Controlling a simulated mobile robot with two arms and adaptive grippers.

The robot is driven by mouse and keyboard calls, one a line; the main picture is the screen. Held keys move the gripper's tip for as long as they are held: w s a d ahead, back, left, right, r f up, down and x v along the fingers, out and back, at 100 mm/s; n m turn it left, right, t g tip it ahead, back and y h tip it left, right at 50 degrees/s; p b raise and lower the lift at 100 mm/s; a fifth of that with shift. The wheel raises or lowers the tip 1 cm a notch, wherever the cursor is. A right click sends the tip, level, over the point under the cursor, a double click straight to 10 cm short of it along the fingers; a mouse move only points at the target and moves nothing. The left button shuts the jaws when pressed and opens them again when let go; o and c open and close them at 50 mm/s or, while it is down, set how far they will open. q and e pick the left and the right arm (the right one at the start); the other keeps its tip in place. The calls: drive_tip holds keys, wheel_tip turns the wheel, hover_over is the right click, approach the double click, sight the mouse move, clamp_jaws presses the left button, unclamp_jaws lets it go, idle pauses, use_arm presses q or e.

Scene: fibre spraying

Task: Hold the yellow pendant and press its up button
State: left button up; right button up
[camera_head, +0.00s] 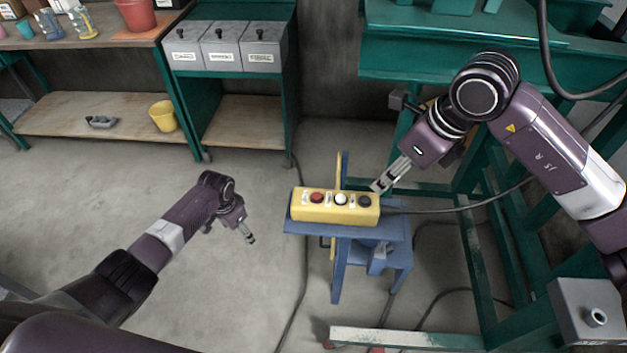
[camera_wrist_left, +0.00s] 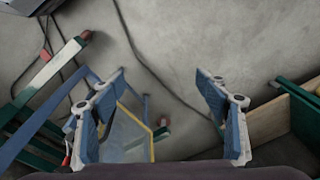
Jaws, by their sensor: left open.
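The yellow pendant (camera_head: 335,217) lies on a blue stool (camera_head: 395,230). Its top face carries a red, a white and a dark button (camera_head: 364,201), from left to right, with small labels whose text is too small to read. My left gripper (camera_head: 250,239) is left of the pendant, apart from it. In the left wrist view its fingers (camera_wrist_left: 160,85) are spread with nothing between them. My right gripper (camera_head: 378,187) hangs just above the pendant's right end, close to the dark button. Whether it touches is not clear, nor is its finger gap.
A black cable (camera_head: 450,209) runs from the pendant's right end towards a green frame (camera_head: 480,260). More cables lie on the floor. A green cabinet (camera_head: 240,95) with grey boxes and a wooden shelf (camera_head: 85,115) stand behind. Floor around my left gripper is clear.

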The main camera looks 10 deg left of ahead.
use_arm(q)
drive_tip(key=w+a+r+m, duration=0.1)
drive_tip(key=w+r, duration=0.2)
drive_tip(key=r, duration=0.5)
drive_tip(key=w+r+m, duration=0.1)
drive_tip(key=w+r, duration=0.2)
drive_tip(key=r, duration=0.5)
drive_tip(key=m+g, duration=0.1)
drive_tip(key=m, duration=0.9)
approach(313, 197)
drive_tip(key=f, duration=0.3)
drive_tip(key=w+f, duration=0.1)
drive_tip(key=f, duration=0.1)
drive_tip(key=shift+a+f, duration=0.1)
drive_tip(key=shift+a, duration=0.15)
drive_tip(key=shift+s+d+f, duration=0.1)
drive_tip(key=shift+s+f, duration=0.05)
drive_tip(key=shift+f, duration=0.15)
wheel_tip(313, 197, down, 7)
drive_tip(key=shift+f, duration=0.25)
drive_tip(key=shift+c, duration=0.3)
